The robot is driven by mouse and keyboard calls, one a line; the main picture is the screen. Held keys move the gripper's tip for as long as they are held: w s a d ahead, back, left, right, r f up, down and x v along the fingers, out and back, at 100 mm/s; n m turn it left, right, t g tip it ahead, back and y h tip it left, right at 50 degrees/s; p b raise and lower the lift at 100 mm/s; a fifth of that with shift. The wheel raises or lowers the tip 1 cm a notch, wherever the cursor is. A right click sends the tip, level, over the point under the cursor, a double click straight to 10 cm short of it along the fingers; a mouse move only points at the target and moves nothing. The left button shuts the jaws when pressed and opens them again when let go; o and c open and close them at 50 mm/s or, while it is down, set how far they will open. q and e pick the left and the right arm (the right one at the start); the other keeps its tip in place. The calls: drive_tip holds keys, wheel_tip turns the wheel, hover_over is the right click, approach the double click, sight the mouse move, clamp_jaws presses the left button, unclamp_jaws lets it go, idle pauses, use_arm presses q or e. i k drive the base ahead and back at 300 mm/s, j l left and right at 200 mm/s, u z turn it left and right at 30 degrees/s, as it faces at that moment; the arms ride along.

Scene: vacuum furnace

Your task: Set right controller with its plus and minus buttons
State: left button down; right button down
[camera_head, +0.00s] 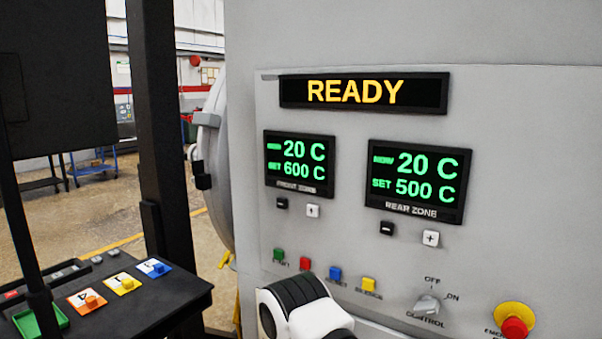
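The right controller (419,183) is a black display marked REAR ZONE on the grey panel. It reads 20 C now and SET 500 C. Below it are a black minus button (387,228) and a white plus button (431,238). The left controller (299,165), FRONT ZONE, reads 20 C and SET 600 C, with its own black minus button (282,203) and white plus button (313,211). A white and black part of my own arm shows at the bottom centre, below the buttons. No gripper fingertips are visible.
A READY display (364,92) sits above. Green, red, blue and yellow buttons (369,285), a control knob (427,306) and a red emergency button (514,327) line the lower panel. A black table (150,308) with coloured tiles stands at left.

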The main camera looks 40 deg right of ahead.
sight(430, 237)
drive_tip(key=z, duration=0.95)
